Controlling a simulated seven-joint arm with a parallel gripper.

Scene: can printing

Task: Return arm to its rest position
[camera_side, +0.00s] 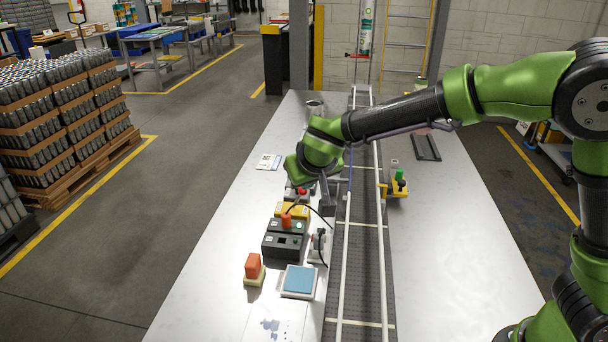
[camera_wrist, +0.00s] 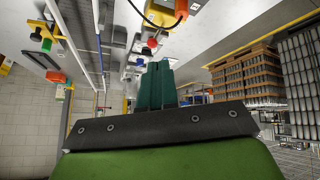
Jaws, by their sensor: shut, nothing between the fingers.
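My green and black arm reaches from the right across the conveyor (camera_side: 365,250) in the side view. My gripper is mostly hidden behind the green wrist in that view, above the left part of the table. In the wrist view my gripper (camera_wrist: 157,68) shows as two dark green fingers shut together with nothing between them. The fingers point towards a red button (camera_wrist: 152,43) and a yellow box (camera_wrist: 160,14) on the table, apart from them as far as I can tell.
On the table (camera_side: 215,300) stand a black control box (camera_side: 283,245), an orange-topped block (camera_side: 253,266), a blue-topped pad (camera_side: 299,281) and a metal can (camera_side: 314,107). A yellow device with a green knob (camera_side: 399,183) sits right of the conveyor. Stacked can pallets (camera_side: 65,120) stand far left.

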